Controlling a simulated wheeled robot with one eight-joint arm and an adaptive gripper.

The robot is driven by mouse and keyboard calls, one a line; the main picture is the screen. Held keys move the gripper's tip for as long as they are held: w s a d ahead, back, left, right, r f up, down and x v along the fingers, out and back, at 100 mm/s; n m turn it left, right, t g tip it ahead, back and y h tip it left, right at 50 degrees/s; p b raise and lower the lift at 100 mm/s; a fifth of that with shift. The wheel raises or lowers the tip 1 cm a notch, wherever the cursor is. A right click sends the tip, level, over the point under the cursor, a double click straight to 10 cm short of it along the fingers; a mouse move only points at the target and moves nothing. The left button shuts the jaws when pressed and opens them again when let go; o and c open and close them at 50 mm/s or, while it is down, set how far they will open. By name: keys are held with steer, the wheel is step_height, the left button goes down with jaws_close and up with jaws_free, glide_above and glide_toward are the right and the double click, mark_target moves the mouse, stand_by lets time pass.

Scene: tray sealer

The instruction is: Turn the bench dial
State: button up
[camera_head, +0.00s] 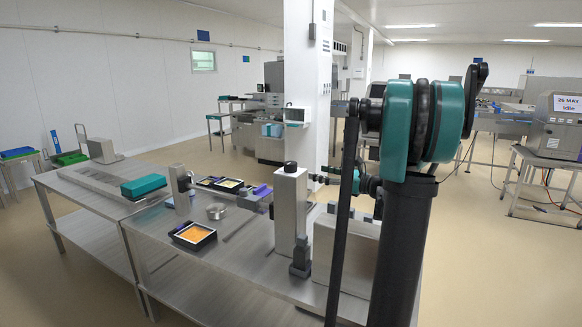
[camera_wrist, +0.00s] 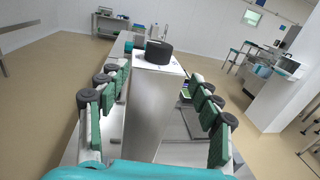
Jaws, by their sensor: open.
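The bench dial is a black round knob (camera_head: 290,167) on top of a tall grey box-shaped post on the metal bench. In the wrist view the dial (camera_wrist: 158,52) sits upright on the post's top face, ahead of my gripper. My gripper (camera_wrist: 161,78) is open, with its green-padded fingers spread to the left and right of the post in the picture. The dial appears beyond the fingertips, and nothing is held.
A black-rimmed tray with orange contents (camera_head: 192,236), a small metal bowl (camera_head: 216,211) and a teal block (camera_head: 143,186) are on the bench to the left. A low grey box (camera_head: 345,250) stands right of the post. A white pillar (camera_head: 307,90) rises behind.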

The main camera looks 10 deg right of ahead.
mark_target(296, 167)
steer(key=x, duration=1.3)
steer(key=shift+w+a, duration=0.1)
steer(key=shift+a, duration=0.15)
steer(key=shift+c, duration=0.4)
steer(key=c, duration=1.1)
